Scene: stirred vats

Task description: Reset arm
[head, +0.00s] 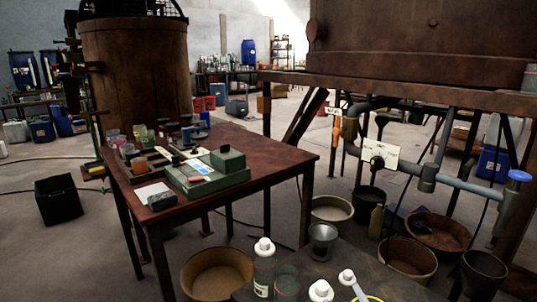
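Neither of my grippers and no part of my arms can be made out in the head view.
A low dark surface (380,262) at the bottom centre holds a white-capped bottle (263,270) and a metal cup (322,241). Tubs (216,272) stand on the floor. Pipes (468,185) run under a large rusty vat (420,45) at right. A black bin (58,200) stands at left.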

